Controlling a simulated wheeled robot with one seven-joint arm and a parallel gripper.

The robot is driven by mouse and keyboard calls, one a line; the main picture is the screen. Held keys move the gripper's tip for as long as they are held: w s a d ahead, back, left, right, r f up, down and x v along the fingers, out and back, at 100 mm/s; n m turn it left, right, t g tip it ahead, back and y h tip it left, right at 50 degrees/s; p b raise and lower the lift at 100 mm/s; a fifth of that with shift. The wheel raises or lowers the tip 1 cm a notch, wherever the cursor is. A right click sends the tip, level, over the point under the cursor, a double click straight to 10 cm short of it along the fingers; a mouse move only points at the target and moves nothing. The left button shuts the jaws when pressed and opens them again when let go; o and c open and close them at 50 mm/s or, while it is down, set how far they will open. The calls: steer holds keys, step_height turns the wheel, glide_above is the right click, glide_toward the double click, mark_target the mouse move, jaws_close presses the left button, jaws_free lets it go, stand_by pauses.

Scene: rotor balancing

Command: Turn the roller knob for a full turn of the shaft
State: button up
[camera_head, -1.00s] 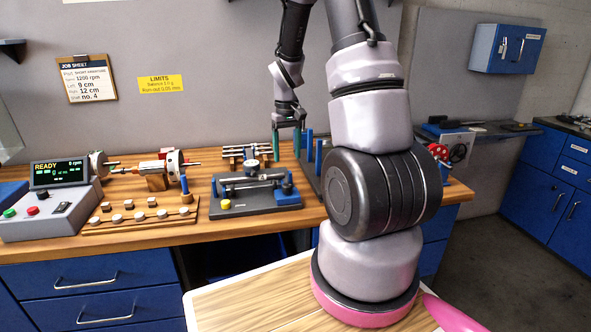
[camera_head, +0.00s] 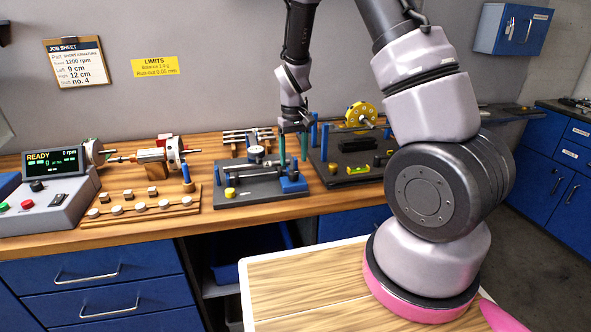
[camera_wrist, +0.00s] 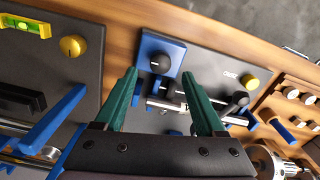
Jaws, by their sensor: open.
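The run-out fixture (camera_head: 262,199) is a dark plate with blue parts on the bench. Its blue block (camera_head: 293,185) stands at the right end. A black round knob (camera_wrist: 162,63), apparently the roller knob, sits on this block in the wrist view. A silver shaft (camera_wrist: 168,104) lies across the fixture beside the block. My gripper (camera_head: 293,148) is over the right end of the fixture. In the wrist view its green fingers (camera_wrist: 159,76) are open, with the knob in line with the gap between their tips. Contact with the knob cannot be told.
A yellow knob (camera_head: 229,193) is on the fixture's front left. To the right stands another dark fixture (camera_head: 349,178) with blue posts and a yellow wheel (camera_head: 361,114). To the left are a pegged wooden tray (camera_head: 140,213) and a control box (camera_head: 47,210) reading READY.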

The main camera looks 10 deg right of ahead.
mark_target(293, 172)
step_height(293, 172, down, 5)
stand_by(0.3)
jaws_close()
